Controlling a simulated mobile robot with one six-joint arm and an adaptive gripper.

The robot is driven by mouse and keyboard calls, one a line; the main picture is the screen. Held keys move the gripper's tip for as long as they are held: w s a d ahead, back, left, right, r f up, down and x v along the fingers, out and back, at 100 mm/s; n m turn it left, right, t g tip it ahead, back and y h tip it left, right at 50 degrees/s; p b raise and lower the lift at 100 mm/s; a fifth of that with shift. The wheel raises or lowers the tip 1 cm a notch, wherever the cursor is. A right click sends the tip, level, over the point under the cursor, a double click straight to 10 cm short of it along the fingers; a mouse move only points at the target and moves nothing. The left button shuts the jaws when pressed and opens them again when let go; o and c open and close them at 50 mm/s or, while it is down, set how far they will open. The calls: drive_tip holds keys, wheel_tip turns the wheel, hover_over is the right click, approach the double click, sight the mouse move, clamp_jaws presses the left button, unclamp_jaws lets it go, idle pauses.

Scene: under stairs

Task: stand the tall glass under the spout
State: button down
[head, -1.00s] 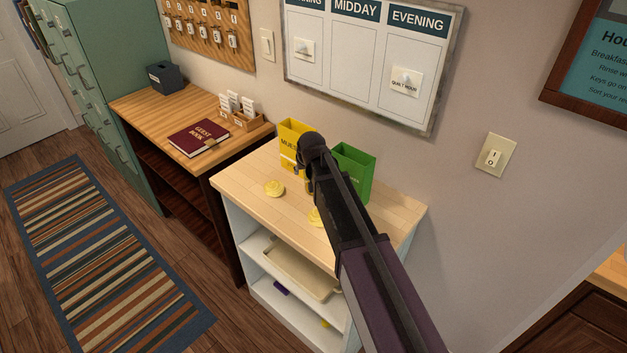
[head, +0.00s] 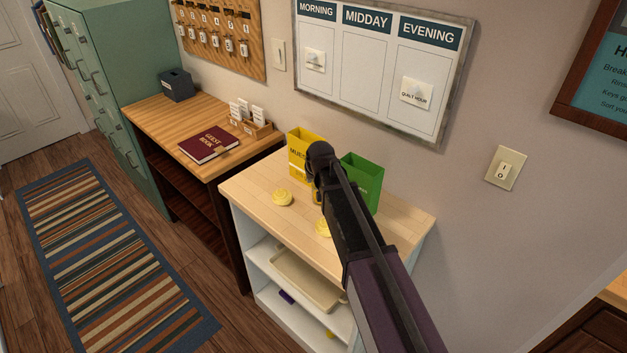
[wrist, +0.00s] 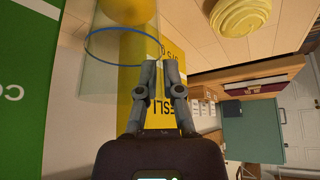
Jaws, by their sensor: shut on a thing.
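In the head view my own arm hides most or all of the glass and the fingers. They are over the small light-wood shelf top (head: 258,211), in front of the yellow muesli box (head: 297,160). I see no spout in either view.
A green box (head: 366,180) stands right of the muesli box. A desk with a guest book (head: 208,145) is at the left. The striped rug (head: 105,260) lies on open floor.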

drive_tip(key=shift+r, duration=0.25)
drive_tip(key=shift+r+p, duration=1.55)
drive_tip(key=shift+p, duration=0.25)
drive_tip(key=s+d+r+p, duration=0.1)
drive_tip(key=s+d, duration=0.8)
drive_tip(key=s, duration=0.4)
drive_tip(key=shift+r, duration=0.15)
drive_tip(key=shift+s, duration=0.15)
idle(0.7)
